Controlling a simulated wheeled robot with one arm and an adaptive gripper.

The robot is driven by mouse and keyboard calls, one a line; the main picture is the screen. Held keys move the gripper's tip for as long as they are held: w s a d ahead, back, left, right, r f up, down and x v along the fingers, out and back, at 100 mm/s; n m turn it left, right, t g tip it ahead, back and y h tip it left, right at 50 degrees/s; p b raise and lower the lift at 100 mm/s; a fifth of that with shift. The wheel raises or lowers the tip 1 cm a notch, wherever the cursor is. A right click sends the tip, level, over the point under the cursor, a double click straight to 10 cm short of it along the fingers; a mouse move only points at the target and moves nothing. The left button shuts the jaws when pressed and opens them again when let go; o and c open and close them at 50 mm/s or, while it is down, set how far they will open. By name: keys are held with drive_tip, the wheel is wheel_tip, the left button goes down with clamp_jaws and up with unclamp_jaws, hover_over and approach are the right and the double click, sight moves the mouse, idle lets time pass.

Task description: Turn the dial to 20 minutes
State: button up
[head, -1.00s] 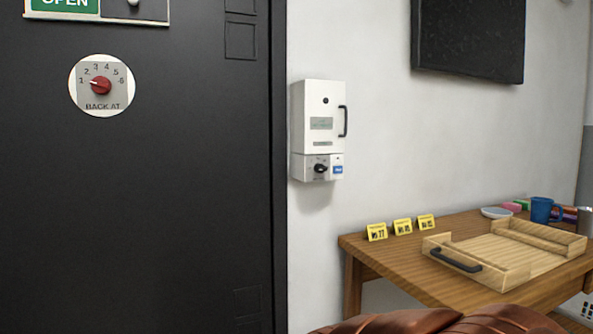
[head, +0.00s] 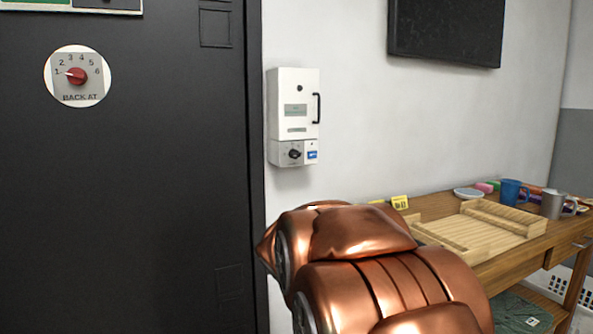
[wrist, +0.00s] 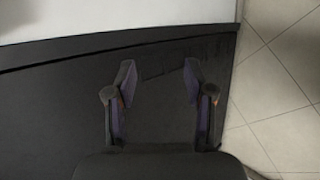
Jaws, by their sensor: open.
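A white wall box (head: 294,104) with a black handle hangs on the wall right of the dark door. Its lower part carries a black dial (head: 295,154) with a blue label to its right; the dial's markings are too small to read. A second dial, red (head: 76,76), sits on a round plate on the door, numbered 1 to 6 over "BACK AT", its pointer near 1. My gripper (wrist: 158,85) shows in the wrist view with its two fingers spread apart and nothing between them. Neither dial shows in the wrist view.
My copper arm covers the lower middle of the head view. A wooden table (head: 440,207) at right bears a wooden tray (head: 470,233), a blue mug (head: 511,192), a metal mug (head: 552,205) and yellow number tags (head: 400,202). A dark screen (head: 445,32) hangs above.

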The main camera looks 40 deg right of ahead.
drive_tip(key=w+d+r+n+t+h+p, duration=0.1)
drive_tip(key=w+d+r+n+t, duration=0.1)
drive_tip(key=d+r+n, duration=0.4)
drive_tip(key=w+d+r+n+t+h+p, duration=0.1)
drive_tip(key=w+d+r+n+t, duration=0.15)
drive_tip(key=r, duration=0.55)
drive_tip(key=n+t+y+p, duration=0.2)
drive_tip(key=n+t+y, duration=0.25)
drive_tip(key=n, duration=1.05)
approach(298, 155)
drive_tip(key=w, duration=0.2)
drive_tip(key=shift+m+t+h, duration=0.25)
drive_tip(key=shift+t, duration=0.05)
drive_tip(key=shift+f+x, duration=0.15)
drive_tip(key=shift+x, duration=1.85)
drive_tip(key=shift+f+x, duration=0.1)
drive_tip(key=shift+x, duration=1.9)
drive_tip(key=shift+d, duration=0.1)
clamp_jaws()
